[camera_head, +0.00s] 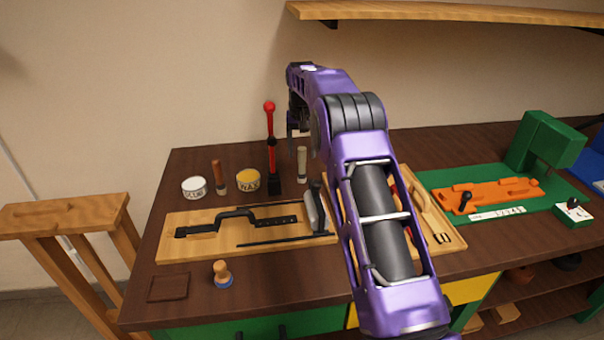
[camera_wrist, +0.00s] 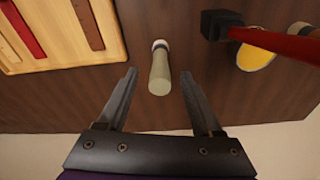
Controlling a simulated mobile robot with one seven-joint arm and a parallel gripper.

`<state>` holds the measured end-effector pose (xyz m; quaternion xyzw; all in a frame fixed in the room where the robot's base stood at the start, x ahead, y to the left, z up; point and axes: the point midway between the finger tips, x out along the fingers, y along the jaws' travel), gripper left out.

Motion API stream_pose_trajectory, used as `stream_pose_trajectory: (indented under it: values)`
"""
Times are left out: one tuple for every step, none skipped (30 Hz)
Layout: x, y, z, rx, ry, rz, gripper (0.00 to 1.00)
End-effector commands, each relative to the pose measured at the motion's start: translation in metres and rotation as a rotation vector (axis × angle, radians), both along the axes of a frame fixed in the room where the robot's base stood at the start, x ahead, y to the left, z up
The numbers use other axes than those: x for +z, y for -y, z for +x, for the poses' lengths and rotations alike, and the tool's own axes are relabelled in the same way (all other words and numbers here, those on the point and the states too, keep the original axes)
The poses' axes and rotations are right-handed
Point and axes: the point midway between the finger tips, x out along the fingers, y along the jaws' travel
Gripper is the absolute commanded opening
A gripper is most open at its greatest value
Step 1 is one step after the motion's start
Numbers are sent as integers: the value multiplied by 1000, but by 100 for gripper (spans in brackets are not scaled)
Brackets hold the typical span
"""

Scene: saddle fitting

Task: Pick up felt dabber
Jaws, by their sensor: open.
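A pale grey-green upright cylinder (camera_head: 302,165) with a dark band, which seems to be the felt dabber, stands on the dark bench top, right of the red-and-black post tool. In the wrist view, the pale cylinder (camera_wrist: 160,76) shows between the two fingers, with a gap on each side. My gripper (camera_wrist: 160,74) is open and empty. In the head view my gripper (camera_head: 298,128) hangs above the cylinder, partly hidden by my arm. Whether the fingertips reach down beside the cylinder is hard to tell.
The red-and-black post tool (camera_head: 271,140) stands close to the left. A yellow WAX tin (camera_head: 248,180), a white tin (camera_head: 194,188) and a brown-handled tool (camera_head: 219,178) are further left. A wooden tray (camera_head: 190,250) lies in front; a wooden knob with blue base (camera_head: 221,274) stands before it.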

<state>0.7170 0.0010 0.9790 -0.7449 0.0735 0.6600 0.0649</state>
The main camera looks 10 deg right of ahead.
Motion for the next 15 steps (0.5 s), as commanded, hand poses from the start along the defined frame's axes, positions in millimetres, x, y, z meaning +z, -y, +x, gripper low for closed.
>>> stream_pose_trajectory:
  values:
    - [-10, 0, -2, 0, -2, 0, 67]
    - [-14, 0, -1, 0, -2, 0, 67]
    - [-19, 0, 0, 0, -2, 0, 67]
    - [-22, 0, 1, 0, -1, 0, 67]
    - [-25, 0, 1, 0, 0, 0, 67]
    - [-27, 0, 1, 0, 0, 1, 67]
    - [-28, 0, 2, 0, 1, 1, 67]
    - [-28, 0, 2, 0, 1, 1, 67]
    - [-29, 0, 2, 0, 1, 1, 67]
    - [-29, 0, 2, 0, 1, 1, 67]
    - [-28, 0, 2, 0, 1, 1, 67]
    - [-28, 0, 2, 0, 1, 1, 67]
    - [-28, 0, 2, 0, 1, 1, 67]
    - [-28, 0, 2, 0, 1, 1, 67]
    - [-28, 0, 2, 0, 1, 1, 59]
